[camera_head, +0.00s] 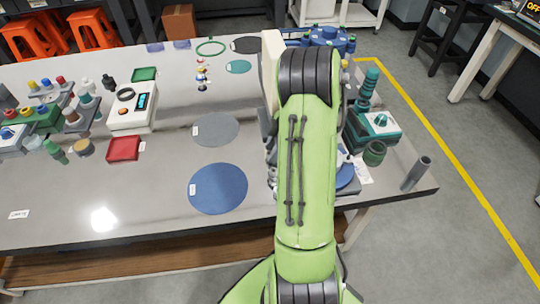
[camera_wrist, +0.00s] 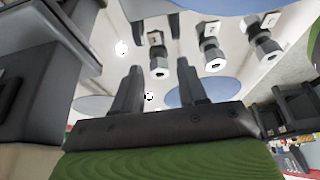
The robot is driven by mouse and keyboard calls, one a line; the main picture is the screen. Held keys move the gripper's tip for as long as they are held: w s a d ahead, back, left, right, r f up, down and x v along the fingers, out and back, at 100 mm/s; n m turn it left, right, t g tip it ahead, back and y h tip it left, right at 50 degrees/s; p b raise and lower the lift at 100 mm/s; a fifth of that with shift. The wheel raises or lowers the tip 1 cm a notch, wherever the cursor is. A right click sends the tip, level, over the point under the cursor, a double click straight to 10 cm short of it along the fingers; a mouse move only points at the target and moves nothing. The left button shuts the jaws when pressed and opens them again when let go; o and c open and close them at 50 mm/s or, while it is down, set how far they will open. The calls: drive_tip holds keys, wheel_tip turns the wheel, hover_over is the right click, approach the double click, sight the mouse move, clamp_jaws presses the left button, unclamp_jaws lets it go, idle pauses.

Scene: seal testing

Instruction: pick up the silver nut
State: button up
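Several grey-silver hex-shaped pieces with small white tags show in the wrist view. One silver piece (camera_wrist: 160,67) appears between my fingertips in the picture, a second silver piece (camera_wrist: 214,63) is to its right, and a third silver piece (camera_wrist: 265,48) is farther right. I cannot tell for certain which is the silver nut. My gripper (camera_wrist: 159,65) is open, its two dark fingers apart with nothing held between them. The pieces appear beyond the fingertips, not touching them. In the head view my green arm hides the gripper and most of this area.
The grey table (camera_head: 150,190) carries a blue disc (camera_head: 218,188) and a grey disc (camera_head: 215,130) left of my arm. A red tray (camera_head: 124,149) lies left.

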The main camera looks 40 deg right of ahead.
clamp_jaws()
